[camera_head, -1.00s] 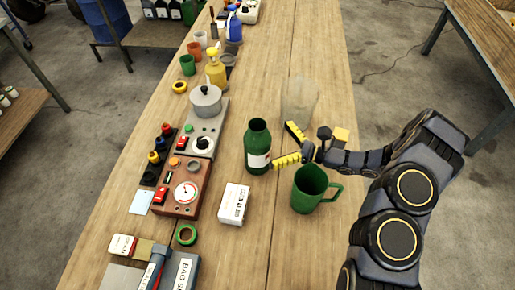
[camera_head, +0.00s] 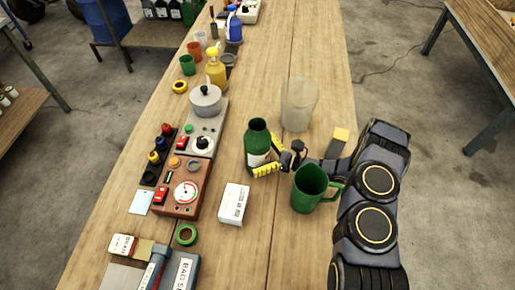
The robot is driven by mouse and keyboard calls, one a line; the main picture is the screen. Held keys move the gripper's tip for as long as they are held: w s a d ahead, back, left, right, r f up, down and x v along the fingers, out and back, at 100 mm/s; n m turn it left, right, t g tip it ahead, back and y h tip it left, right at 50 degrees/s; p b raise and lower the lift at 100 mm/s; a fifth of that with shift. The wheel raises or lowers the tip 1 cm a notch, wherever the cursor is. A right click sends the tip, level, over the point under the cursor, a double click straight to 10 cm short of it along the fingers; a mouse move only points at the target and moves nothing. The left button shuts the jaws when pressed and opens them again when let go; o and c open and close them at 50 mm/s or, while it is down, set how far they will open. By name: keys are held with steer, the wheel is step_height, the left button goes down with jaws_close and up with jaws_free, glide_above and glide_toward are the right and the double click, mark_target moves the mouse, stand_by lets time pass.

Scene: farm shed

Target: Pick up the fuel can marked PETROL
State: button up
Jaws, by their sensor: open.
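No PETROL lettering is readable in this view. My gripper (camera_head: 272,156) is open, its yellow fingers right at the lower right side of a dark green bottle (camera_head: 258,135) with a white label. The bottle stands upright on the wooden table; one finger passes in front of its lower part, and I cannot tell whether it touches. A yellow container (camera_head: 216,72) and a blue container (camera_head: 235,28) stand farther back. Several dark containers (camera_head: 162,9) stand on a low bench at the far left; their labels are too small to read.
A green mug (camera_head: 309,188) stands beside my gripper, close to my arm. A translucent cup (camera_head: 298,103) is behind it. A white box (camera_head: 233,203) lies in front of the bottle. Control boxes (camera_head: 185,188) and a pot (camera_head: 205,100) line the left. The table's back right is clear.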

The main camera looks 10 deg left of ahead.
steer(key=c, duration=1)
steer(key=shift+c, duration=0.2)
steer(key=shift+r, duration=0.2)
